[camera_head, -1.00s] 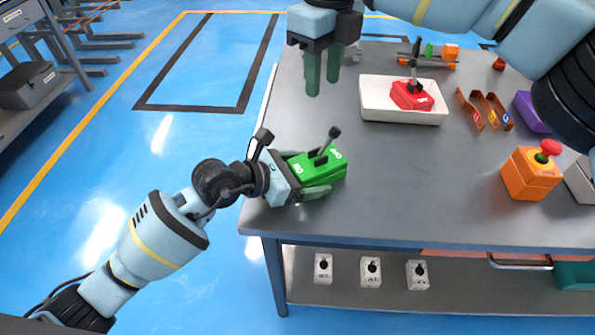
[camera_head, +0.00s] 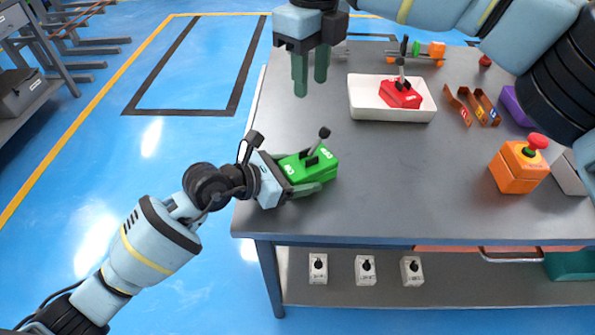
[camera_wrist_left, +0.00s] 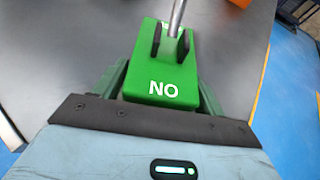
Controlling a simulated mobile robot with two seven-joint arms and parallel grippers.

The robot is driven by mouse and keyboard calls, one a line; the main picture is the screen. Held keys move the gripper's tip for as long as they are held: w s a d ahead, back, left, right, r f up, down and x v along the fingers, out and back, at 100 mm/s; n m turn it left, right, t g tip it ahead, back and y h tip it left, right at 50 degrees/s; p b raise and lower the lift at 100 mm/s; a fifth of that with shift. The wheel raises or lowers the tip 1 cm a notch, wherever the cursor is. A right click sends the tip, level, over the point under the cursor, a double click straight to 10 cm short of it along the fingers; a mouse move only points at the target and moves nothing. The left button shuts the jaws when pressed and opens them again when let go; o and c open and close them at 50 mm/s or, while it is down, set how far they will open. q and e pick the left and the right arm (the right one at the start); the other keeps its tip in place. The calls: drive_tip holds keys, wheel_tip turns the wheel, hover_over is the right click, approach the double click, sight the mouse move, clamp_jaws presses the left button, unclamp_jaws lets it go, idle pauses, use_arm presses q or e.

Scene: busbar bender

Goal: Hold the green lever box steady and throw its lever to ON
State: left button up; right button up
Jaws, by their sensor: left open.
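The green lever box (camera_head: 310,167) sits near the table's front left corner. Its black-knobbed lever (camera_head: 318,143) leans to the upper right, away from my left gripper. In the left wrist view the box (camera_wrist_left: 165,75) shows white letters reading NO on its near end, and the metal lever rod (camera_wrist_left: 177,18) tilts away from them. My left gripper (camera_head: 312,188) is open, its fingers on both sides of the box; contact is unclear. My right gripper (camera_head: 310,75) hangs above the table behind the box, fingers down, apart and empty.
A white tray (camera_head: 365,112) holds a red lever box (camera_head: 401,95). An orange box with a red button (camera_head: 518,168), orange brackets (camera_head: 458,105) and a purple block (camera_head: 515,104) stand to the right. White switch boxes (camera_head: 365,270) sit on the shelf below. Table around the green box is clear.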

use_arm(q)
drive_tip(key=shift+a, duration=0.1)
drive_tip(key=shift+s+a+p, duration=0.3)
drive_tip(key=shift+s+a, duration=0.25)
drive_tip(key=shift+a, duration=0.25)
drive_tip(key=c, duration=0.9)
drive_tip(key=shift+c, duration=0.2)
